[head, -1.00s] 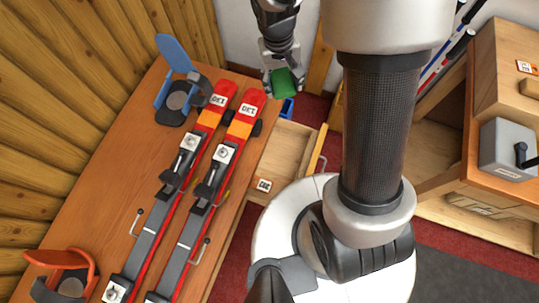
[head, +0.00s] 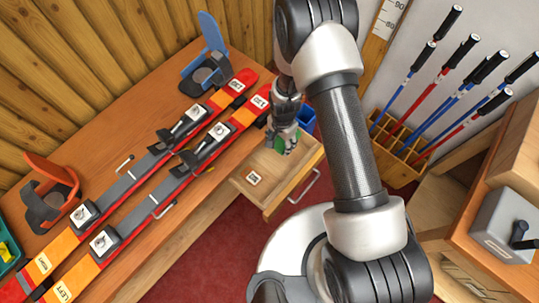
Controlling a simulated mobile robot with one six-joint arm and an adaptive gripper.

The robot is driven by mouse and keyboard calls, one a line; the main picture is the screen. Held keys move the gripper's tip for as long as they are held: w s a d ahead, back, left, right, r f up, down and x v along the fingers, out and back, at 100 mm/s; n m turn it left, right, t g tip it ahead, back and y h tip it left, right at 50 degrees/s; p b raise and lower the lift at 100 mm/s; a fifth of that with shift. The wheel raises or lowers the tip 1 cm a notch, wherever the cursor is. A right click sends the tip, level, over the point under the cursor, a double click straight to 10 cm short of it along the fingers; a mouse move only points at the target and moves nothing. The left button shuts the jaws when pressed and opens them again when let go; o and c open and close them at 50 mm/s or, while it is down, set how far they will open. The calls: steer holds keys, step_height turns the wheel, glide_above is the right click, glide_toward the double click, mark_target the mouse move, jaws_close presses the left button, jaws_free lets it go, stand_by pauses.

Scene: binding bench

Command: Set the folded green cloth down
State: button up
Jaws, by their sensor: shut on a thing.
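The folded green cloth (head: 279,144) shows only in part between the fingers of my gripper (head: 282,146), which is shut on it. My gripper points down over the back part of an open wooden drawer (head: 262,191). The fingers hide much of the cloth. I cannot tell whether the cloth touches the drawer floor.
Two red and orange skis (head: 140,185) lie on the wooden bench left of the drawer. A blue container (head: 306,119) stands just behind my gripper. Several ski poles stand in a wooden rack (head: 403,160) at right.

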mark_target(279, 164)
step_height(279, 164, down, 17)
steer(key=b, duration=0.4)
steer(key=shift+d+f+b, duration=0.1)
steer(key=shift+b, duration=0.3)
steer(key=shift+f, duration=0.2)
steer(key=o, duration=1)
steer(key=shift+c, duration=0.2)
steer(key=shift+r, duration=0.1)
